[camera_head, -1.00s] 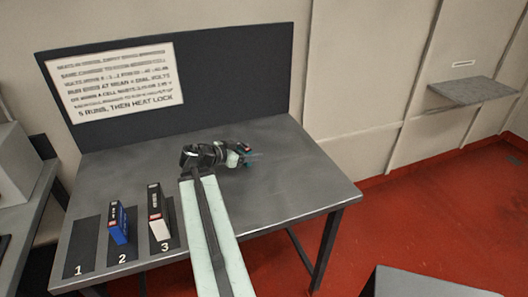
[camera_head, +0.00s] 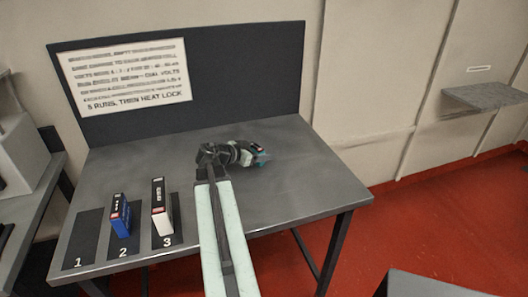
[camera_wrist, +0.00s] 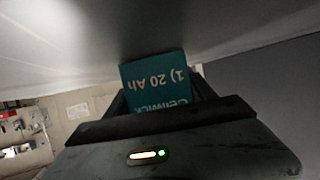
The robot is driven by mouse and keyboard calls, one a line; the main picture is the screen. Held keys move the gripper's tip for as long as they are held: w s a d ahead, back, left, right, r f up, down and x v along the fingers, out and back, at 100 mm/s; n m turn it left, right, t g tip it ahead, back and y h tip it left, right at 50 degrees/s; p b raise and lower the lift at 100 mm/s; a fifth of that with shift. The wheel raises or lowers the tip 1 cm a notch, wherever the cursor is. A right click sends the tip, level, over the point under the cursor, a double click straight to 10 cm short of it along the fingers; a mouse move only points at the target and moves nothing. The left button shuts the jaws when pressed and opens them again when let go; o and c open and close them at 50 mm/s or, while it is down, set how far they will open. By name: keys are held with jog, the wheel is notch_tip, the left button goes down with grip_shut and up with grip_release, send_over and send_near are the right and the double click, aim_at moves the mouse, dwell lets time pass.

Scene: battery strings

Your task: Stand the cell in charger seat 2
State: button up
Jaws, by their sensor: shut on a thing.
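My gripper (camera_head: 252,156) is shut on a teal cell (camera_wrist: 158,88) and holds it over the back part of the table. The cell's printed face shows upside down in the wrist view, with "20 Ah" on it; only a small part of the cell (camera_head: 262,159) shows in the head view. Charger seat 2 (camera_head: 122,250) is a dark strip numbered 2 at the front left of the table. A blue cell (camera_head: 120,217) stands on it. My gripper is well behind and to the right of that seat.
Seat 1 (camera_head: 84,240) is bare. Seat 3 (camera_head: 166,238) bears a white and black cell (camera_head: 160,208). A dark back panel (camera_head: 240,80) with a text sign (camera_head: 128,75) rises behind the table (camera_head: 300,185). The right part of the tabletop is clear.

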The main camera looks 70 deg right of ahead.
jog(key=shift+f, duration=0.2)
jog(key=o, duration=1.7)
jog(key=shift+r, duration=0.1)
jog(key=shift+r, duration=0.15)
jog(key=p+v, duration=0.5)
jog(key=v, duration=0.7)
jog(key=shift+r, duration=0.15)
